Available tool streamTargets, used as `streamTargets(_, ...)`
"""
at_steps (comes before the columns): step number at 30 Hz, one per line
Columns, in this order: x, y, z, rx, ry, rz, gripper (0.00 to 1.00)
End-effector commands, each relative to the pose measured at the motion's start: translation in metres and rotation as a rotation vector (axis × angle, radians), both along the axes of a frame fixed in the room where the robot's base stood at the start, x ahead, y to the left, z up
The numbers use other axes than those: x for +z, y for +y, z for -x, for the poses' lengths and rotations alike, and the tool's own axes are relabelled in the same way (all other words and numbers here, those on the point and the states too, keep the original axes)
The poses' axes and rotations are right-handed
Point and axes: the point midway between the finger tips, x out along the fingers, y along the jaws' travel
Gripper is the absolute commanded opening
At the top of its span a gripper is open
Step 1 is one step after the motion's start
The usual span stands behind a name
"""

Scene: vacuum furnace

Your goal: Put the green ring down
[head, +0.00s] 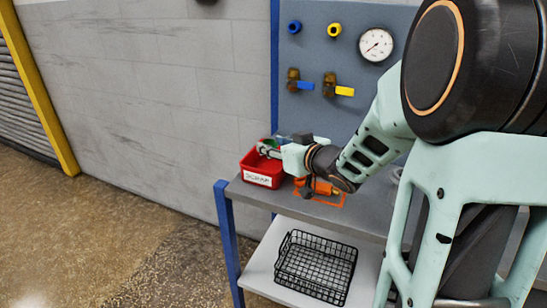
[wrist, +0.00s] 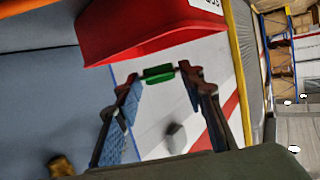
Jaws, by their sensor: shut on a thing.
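My gripper (wrist: 160,77) is shut on the green ring (wrist: 157,73), which shows in the wrist view as a short green band between the two fingertips. A red bin (wrist: 150,30) with a white label is close by the ring in that view. In the head view, my gripper (head: 268,149) is over or just behind the red bin (head: 248,177), whose label looks like SCRAP. The bin stands at the left end of the grey bench (head: 250,195). I cannot tell whether the ring is inside the bin's outline or beside it.
An orange object (head: 318,187) lies on an orange-marked patch of the bench, under my arm. A black wire basket (head: 315,268) is on the lower shelf. The blue-grey panel behind holds a gauge (head: 375,44), a blue-handled valve (head: 300,83) and a yellow-handled valve (head: 340,90).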

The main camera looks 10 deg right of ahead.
Motion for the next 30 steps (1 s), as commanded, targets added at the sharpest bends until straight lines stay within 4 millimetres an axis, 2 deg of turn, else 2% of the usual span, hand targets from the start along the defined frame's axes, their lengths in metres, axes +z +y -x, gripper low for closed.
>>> streamTargets(1, -0.011, 0.0, 0.0, 0.0, -0.001, 0.001, 0.24)
streamTargets(3, -0.015, 0.0, 0.0, 0.0, -0.001, 0.001, 0.24)
streamTargets(12, -0.013, 0.0, 0.0, 0.0, -0.001, 0.001, 0.24)
streamTargets(27, -0.025, 0.0, 0.0, 0.0, -0.001, 0.001, 0.24)
streamTargets(28, -0.025, 0.0, 0.0, 0.0, -0.001, 0.001, 0.38)
streamTargets(30, -0.025, 0.0, 0.0, 0.0, -0.001, 0.001, 0.45)
